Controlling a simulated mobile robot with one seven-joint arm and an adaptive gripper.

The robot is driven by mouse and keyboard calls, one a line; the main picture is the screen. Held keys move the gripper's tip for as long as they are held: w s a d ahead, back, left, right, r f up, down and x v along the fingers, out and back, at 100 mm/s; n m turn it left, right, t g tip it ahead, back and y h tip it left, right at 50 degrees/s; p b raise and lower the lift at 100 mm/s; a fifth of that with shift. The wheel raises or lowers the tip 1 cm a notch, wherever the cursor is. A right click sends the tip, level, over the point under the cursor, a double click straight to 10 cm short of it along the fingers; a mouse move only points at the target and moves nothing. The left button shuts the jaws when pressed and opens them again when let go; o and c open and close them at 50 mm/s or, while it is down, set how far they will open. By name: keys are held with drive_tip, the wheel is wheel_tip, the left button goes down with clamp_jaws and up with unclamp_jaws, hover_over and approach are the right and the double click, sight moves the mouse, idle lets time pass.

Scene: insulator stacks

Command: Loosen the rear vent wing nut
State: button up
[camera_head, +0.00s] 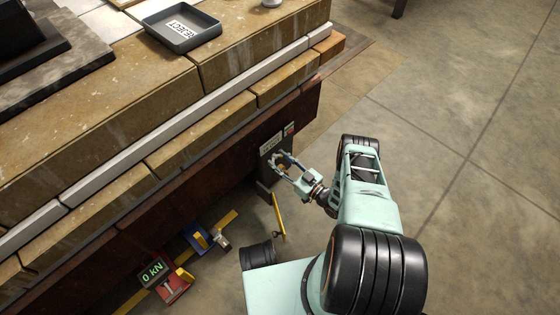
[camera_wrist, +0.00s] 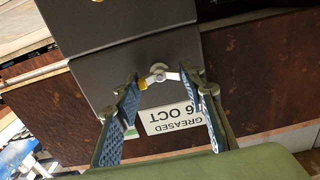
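The wing nut (camera_wrist: 158,73) is small, with a pale round hub, a yellowish wing on the left and a whitish wing on the right. It sits on the face of a dark grey box (camera_wrist: 85,88), which also shows in the head view (camera_head: 268,172) beside the bench. In the wrist view my gripper (camera_wrist: 160,85) has its two fingers spread, one at either side of the nut. The wing ends lie close to the fingertips; I cannot tell whether they touch. In the head view my gripper (camera_head: 278,163) is at the box, and the nut cannot be made out.
A white label (camera_wrist: 172,119) reading "GREASED 6 OCT" is upside down below the nut. A brown panel (camera_head: 185,195) runs along the bench side. A yellow lever (camera_head: 278,216), a blue device (camera_head: 198,238) and a red "0 kN" gauge (camera_head: 175,287) are lower down. The floor at right is clear.

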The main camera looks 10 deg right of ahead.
drive_tip(key=shift+c, duration=1.2)
drive_tip(key=n, duration=0.5)
drive_tip(key=shift+n+p, duration=0.3)
drive_tip(key=shift+n, duration=6.5)
